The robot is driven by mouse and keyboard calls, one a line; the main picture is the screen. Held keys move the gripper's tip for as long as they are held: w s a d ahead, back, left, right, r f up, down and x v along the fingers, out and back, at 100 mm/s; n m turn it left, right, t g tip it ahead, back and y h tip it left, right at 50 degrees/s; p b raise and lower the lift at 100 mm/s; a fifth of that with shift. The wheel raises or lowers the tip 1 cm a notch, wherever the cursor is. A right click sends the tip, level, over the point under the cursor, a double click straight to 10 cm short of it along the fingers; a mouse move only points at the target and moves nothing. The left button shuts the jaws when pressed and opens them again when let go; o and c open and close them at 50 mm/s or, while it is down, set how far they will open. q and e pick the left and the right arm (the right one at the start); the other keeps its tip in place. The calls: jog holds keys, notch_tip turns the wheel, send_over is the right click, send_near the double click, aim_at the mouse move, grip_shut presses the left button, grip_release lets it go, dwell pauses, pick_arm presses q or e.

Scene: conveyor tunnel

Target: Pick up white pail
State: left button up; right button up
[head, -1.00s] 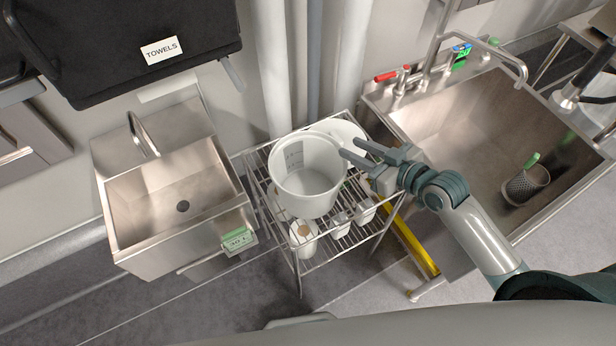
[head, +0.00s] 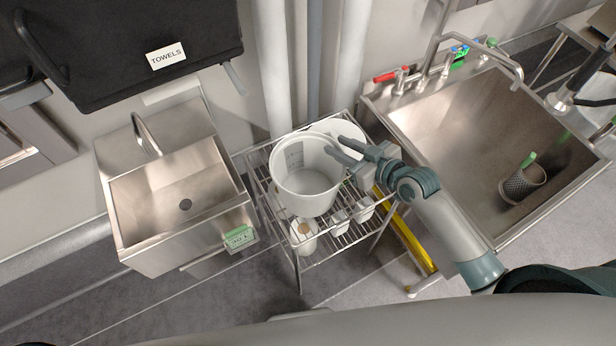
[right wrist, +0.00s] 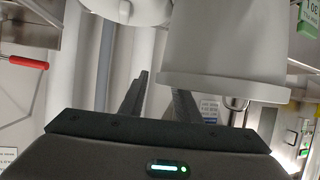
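The white pail (head: 305,189) stands upright and open-topped on the wire rack in the head view. My right gripper (head: 333,146) is at the pail's upper right rim, with two spread fingers and nothing between them that I can make out. In the right wrist view the pail (right wrist: 222,45) appears upside down, right of centre. There the right gripper's fingers (right wrist: 158,92) are apart, and one overlaps the edge of the pail's rim. I cannot tell whether it touches. My left gripper is not in view.
The wire rack (head: 335,245) also holds a second white container (head: 346,131) behind the pail and small white containers (head: 304,236) below. A small steel sink (head: 170,200) is at left, a large steel sink (head: 480,130) at right. Vertical pipes (head: 272,70) stand behind the rack.

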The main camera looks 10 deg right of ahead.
jog(key=shift+x, duration=0.8)
grip_shut()
jog(key=shift+f, duration=0.1)
dwell(1.0)
